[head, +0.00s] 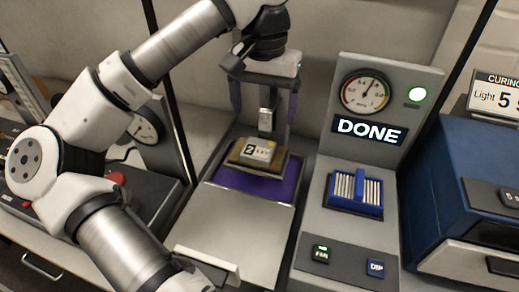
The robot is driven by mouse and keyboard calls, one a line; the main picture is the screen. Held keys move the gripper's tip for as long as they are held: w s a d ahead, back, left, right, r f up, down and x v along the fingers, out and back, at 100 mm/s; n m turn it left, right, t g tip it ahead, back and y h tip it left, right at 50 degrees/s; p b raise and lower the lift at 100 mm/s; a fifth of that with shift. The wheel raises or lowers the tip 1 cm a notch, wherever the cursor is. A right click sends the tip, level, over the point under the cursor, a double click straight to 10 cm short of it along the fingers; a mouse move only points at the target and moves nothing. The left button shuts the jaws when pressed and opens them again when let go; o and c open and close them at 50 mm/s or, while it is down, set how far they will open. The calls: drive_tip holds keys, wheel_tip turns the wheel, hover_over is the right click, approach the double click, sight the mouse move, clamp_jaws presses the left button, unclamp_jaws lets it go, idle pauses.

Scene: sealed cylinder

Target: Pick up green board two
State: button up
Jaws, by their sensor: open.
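A small olive-yellow board (257,152) with a white block marked with a black 2 lies flat on a dark base over a purple pad (262,187), left of the DONE panel. It looks more yellow than green; other writing on it is too small to read. My gripper (266,112) points down above the board. Its fingers are apart and empty, and the board below is not held. A narrow metal part shows between the fingers; I cannot tell what it belongs to.
A grey station with a lit DONE panel (368,131), a dial and a blue slotted block (355,194) stands right of the pad. A blue curing box (458,185) is farther right. A bare grey plate (240,225) lies in front of the pad.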

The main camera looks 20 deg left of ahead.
sight(260, 146)
wheel_tip(260, 146, down, 4)
drive_tip(key=shift+p, duration=0.35)
drive_tip(key=f+p, duration=0.1)
drive_tip(key=f, duration=0.1)
drive_tip(key=f+p, duration=0.1)
drive_tip(key=f, duration=0.1)
drive_tip(key=shift+a, duration=0.4)
drive_tip(key=shift+f, duration=0.6)
drive_tip(key=c, duration=1.2)
drive_tip(key=shift+r, duration=0.1)
